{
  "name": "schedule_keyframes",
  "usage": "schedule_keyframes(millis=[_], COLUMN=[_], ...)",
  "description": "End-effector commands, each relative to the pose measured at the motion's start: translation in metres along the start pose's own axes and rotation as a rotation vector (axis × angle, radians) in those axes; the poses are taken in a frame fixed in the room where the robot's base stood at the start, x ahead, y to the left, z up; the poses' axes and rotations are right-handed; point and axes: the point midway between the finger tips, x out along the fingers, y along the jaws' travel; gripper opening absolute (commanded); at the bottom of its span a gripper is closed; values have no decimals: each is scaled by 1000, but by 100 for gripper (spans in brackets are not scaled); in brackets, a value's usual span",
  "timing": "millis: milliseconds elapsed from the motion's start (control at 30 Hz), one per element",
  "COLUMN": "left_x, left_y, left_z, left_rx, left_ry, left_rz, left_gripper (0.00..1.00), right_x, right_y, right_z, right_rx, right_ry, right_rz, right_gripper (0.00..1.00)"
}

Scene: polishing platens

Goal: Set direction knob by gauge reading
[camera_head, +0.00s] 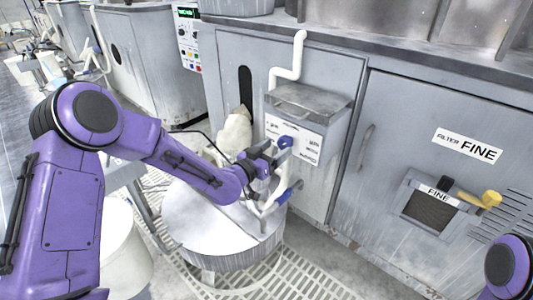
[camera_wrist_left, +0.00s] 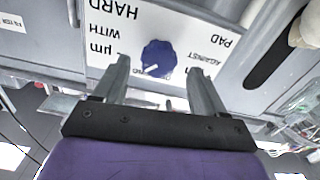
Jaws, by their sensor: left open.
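The blue direction knob (camera_head: 285,142) is on the white label plate (camera_head: 308,145) of a grey box on the cabinet front. In the left wrist view the knob (camera_wrist_left: 158,60) has a white pointer mark toward its lower left. The plate (camera_wrist_left: 185,28) appears upside down, with the words HARD, WITH, µm, AGAINST and PAD. My left gripper (camera_head: 270,160) is open in front of the plate. In the wrist view its fingers (camera_wrist_left: 160,72) lie on either side of the knob in the picture; contact is not visible. I cannot identify a gauge. My right gripper is out of view.
A white pipe (camera_head: 290,62) rises above the box. A round grey drum lid (camera_head: 215,222) lies below my left arm. A control panel (camera_head: 188,35) with a green display stands at the back.

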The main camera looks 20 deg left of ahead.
Motion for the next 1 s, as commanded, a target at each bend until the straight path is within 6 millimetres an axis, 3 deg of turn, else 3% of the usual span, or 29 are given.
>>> schedule_keyframes(millis=[100, 300, 800, 867, 967, 1000], left_x=[-28, -57, -61, -64, -82, -96], left_y=[0, 0, 0, 0, 2, 4], left_z=[-2, -1, 2, 14, 67, 97], left_rx=[-2, 0, -3, -22, -104, -151], left_ry=[0, 1, -4, -34, -163, -239], left_rz=[0, 0, -2, -14, -73, -115], left_gripper=[71, 71, 71, 71, 71, 71], right_x=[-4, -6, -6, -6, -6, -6], right_y=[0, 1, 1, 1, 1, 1], right_z=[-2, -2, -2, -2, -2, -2], right_rx=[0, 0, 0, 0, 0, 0], right_ry=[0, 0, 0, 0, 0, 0], right_rz=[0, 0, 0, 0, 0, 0], right_gripper=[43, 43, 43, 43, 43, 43])
